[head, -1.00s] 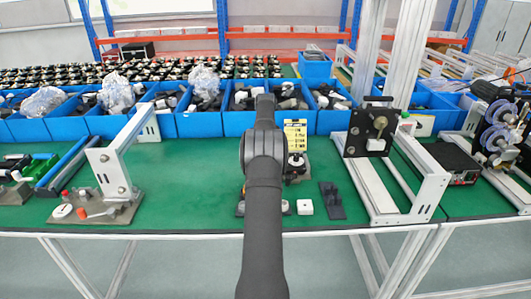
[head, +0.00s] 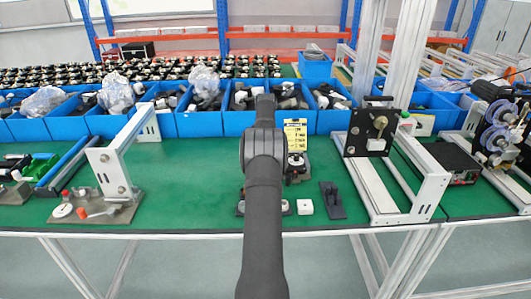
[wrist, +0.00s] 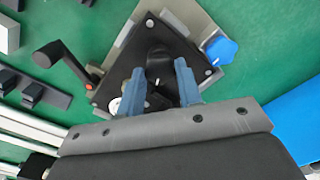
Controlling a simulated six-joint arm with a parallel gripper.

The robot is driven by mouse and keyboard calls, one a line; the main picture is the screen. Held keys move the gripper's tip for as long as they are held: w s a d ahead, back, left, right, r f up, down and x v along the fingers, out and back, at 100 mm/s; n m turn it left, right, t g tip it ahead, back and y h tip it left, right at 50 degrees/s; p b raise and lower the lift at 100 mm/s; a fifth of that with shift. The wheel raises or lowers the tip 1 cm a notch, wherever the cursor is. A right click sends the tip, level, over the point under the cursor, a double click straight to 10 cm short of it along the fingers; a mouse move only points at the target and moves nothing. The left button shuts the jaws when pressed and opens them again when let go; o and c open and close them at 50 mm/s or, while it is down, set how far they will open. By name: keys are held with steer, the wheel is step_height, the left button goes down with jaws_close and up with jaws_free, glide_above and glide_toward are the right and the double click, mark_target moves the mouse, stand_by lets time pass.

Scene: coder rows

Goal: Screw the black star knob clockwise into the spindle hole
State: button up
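In the wrist view, my gripper (wrist: 160,68) has its two blue-grey fingers apart, over a black plate fixture (wrist: 112,92). A dark rounded part (wrist: 158,52), which may be the black star knob, shows between and just beyond the fingertips. It blends into the plate, so its star shape and any contact with the fingers are unclear. A small pale metal part (wrist: 157,99) shows between the fingers. I cannot make out the spindle hole. In the head view my own arm hides the gripper; part of the fixture (head: 296,168) shows right of it.
In the wrist view, a black crank handle (wrist: 60,60) lies left of the fixture and a blue part (wrist: 221,48) right. In the head view, a framed stand (head: 424,195) is at right, a grey bracket (head: 112,168) at left, and blue bins (head: 200,124) behind.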

steer(key=o, duration=0.4)
steer(key=shift+r, duration=0.25)
steer(key=shift+c, duration=0.2)
steer(key=shift+o, duration=0.2)
steer(key=shift+f, duration=0.1)
steer(key=n, duration=0.5)
steer(key=shift+f, duration=0.1)
steer(key=n, duration=0.9)
steer(key=shift+n, duration=0.3)
steer(key=n, duration=1)
steer(key=shift+n, duration=0.3)
